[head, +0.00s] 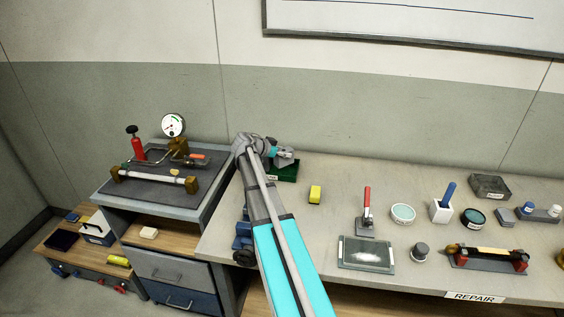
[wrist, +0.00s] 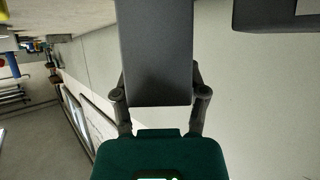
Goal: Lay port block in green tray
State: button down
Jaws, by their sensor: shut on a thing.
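My gripper (head: 282,153) is shut on a dark grey block, which I take to be the port block (wrist: 155,55). In the wrist view the block fills the upper middle between the fingers and hides the fingertips. In the head view my gripper is at the back left of the bench, over or just behind the green tray (head: 288,174). The tray has a white label on its front. The arm and gripper partly cover the tray, and I cannot tell whether the block touches it.
A red-handled tool (head: 366,212), a glass plate (head: 366,253) and a round dish (head: 403,213) stand farther right. On the left, a gauge rig (head: 172,150) stands on a mat. The bench around the yellow block is clear.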

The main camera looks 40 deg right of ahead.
aim_at(284, 159)
jog(key=shift+w+d+f+b, duration=0.2)
jog(key=shift+d+f+b, duration=0.15)
jog(key=shift+f+b, duration=1.55)
jog(key=shift+f, duration=0.05)
jog(key=shift+f, duration=0.15)
jog(key=shift+c, duration=0.6)
grip_release()
